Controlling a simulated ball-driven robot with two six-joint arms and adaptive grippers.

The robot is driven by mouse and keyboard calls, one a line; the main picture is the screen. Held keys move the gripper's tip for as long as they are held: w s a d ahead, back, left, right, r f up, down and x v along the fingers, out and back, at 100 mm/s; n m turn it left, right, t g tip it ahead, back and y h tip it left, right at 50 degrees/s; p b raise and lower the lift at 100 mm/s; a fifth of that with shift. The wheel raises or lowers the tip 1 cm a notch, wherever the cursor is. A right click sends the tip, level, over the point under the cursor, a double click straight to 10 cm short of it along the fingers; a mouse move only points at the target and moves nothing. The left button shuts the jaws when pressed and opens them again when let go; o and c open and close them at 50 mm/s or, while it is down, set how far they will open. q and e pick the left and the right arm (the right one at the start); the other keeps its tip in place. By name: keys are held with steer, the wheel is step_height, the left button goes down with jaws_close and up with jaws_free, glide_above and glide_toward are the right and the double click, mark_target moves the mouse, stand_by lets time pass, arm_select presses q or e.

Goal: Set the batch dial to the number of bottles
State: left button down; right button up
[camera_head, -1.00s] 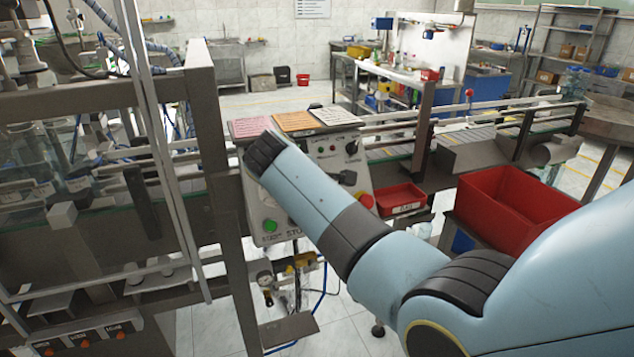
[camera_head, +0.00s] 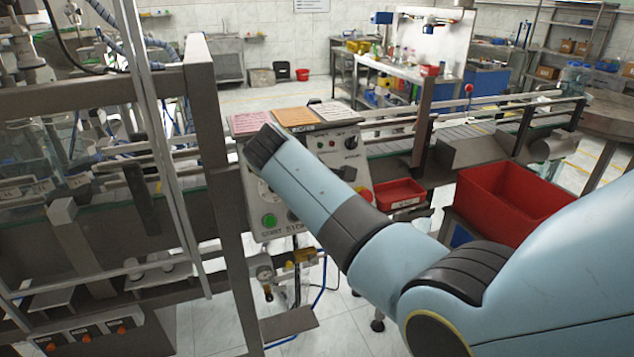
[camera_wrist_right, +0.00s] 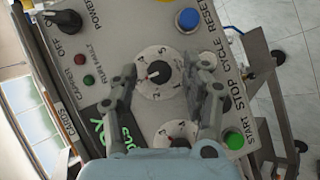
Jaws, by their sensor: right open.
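The control panel (camera_head: 338,143) stands in the middle of the head view, partly behind my right arm. In the right wrist view, a round white dial with a black knob (camera_wrist_right: 158,73) sits between the fingertips of my right gripper (camera_wrist_right: 168,76). The gripper is open, with one finger on each side of the knob; contact is not clear. A small red mark shows at the knob's left side. A second white dial (camera_wrist_right: 177,131) lies lower, partly hidden by the gripper. Which is the batch dial is unreadable. Clear bottles (camera_head: 32,188) stand inside the machine at left, too unclear to count. My left gripper is out of view.
The wrist view shows a green button (camera_wrist_right: 233,140), a blue button (camera_wrist_right: 188,20) and a black power knob (camera_wrist_right: 63,20) around the dials. A small red tray (camera_head: 400,194) and a large red bin (camera_head: 478,205) are right of the panel. A machine post (camera_head: 212,140) stands close left.

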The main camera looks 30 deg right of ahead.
step_height(320, 180, up, 10)
stand_by(0.4)
stand_by(0.3)
steer(key=s+f+n+g+y+b, duration=0.1)
steer(key=s+f+b, duration=0.55)
steer(key=f, duration=0.95)
steer(key=s+f+g+b, duration=0.25)
steer(key=s+f, duration=0.65)
steer(key=f, duration=0.6)
steer(key=s+f+n+g+y+b, duration=0.1)
steer(key=s+f+b, duration=0.55)
steer(key=f, duration=0.95)
steer(key=s+a+f+m+y+b, duration=0.2)
steer(key=s+f+m, duration=0.3)
steer(key=s+f, duration=0.8)
steer(key=s+a+f+m+y+b, duration=0.2)
steer(key=s+f, duration=1.2)
steer(key=s, duration=0.7)
steer(key=m+y+b, duration=0.1)
steer(key=m+b, duration=0.1)
steer(key=shift+a+f+m+b, duration=0.15)
steer(key=shift+f+m+b, duration=0.1)
steer(key=shift+m+b, duration=0.15)
